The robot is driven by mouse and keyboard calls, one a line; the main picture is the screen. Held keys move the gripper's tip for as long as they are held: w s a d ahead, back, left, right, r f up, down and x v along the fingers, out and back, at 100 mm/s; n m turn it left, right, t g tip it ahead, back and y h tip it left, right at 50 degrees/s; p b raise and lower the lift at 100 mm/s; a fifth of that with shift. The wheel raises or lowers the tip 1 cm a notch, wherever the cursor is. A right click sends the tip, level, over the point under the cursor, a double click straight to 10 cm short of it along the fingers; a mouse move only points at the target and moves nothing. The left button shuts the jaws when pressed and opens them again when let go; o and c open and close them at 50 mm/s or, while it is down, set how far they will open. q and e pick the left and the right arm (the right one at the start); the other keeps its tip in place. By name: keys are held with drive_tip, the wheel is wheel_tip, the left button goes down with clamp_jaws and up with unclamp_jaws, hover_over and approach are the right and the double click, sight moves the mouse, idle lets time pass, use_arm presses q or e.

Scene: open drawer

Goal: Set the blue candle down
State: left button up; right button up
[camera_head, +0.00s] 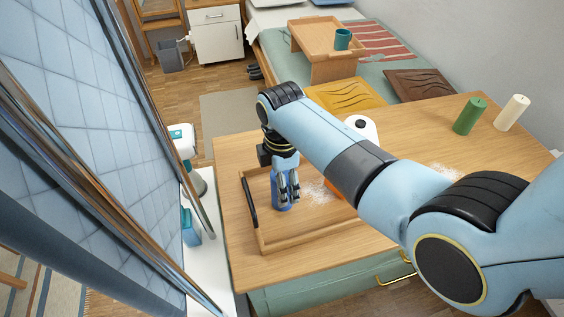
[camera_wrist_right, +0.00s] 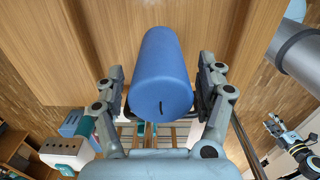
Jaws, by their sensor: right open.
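The blue candle (camera_head: 283,206) stands in a wooden tray (camera_head: 262,240) on the table, its lower part showing below my right gripper (camera_head: 286,190). In the right wrist view the blue candle (camera_wrist_right: 163,75) lies between the two fingers of my right gripper (camera_wrist_right: 163,90). The fingers are open, with a gap on each side of the candle. My left gripper does not show in the head view. At the right of the wrist view a small grey and blue gripper (camera_wrist_right: 278,128) shows, likely my left one; its jaws are too small to judge.
A green candle (camera_head: 470,116) and a cream candle (camera_head: 512,113) stand at the table's back right. A white object (camera_head: 361,128) is partly hidden behind my right arm.

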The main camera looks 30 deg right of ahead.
wheel_tip(320, 180, up, 10)
drive_tip(key=shift+p, duration=0.4)
idle(0.3)
